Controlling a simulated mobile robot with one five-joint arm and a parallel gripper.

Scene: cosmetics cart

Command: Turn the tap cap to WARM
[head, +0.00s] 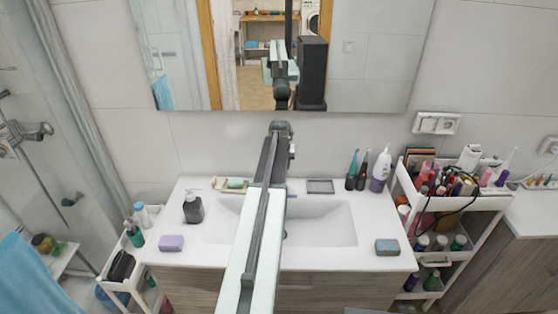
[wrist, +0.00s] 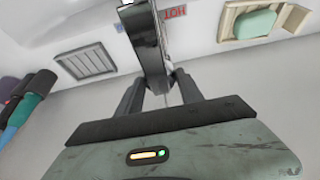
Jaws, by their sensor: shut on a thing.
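In the wrist view, my gripper (wrist: 160,84) has its two dark fingers shut on the near end of the shiny dark tap (wrist: 146,40). The gripped cap is mostly hidden between the fingers, so its turned position cannot be read. A red HOT label (wrist: 175,12) shows upside down beside the tap, near the top. No WARM mark is visible. In the head view, my arm reaches over the white sink basin (head: 325,222) and hides the tap and the fingers.
Behind the sink lie a green soap on a wooden dish (head: 222,184) and a grey grate (head: 320,187). A dark soap dispenser (head: 193,207) and purple sponge (head: 171,243) are left. Toothbrushes and a bottle (head: 381,168) stand back right; another sponge (head: 387,247) is front right.

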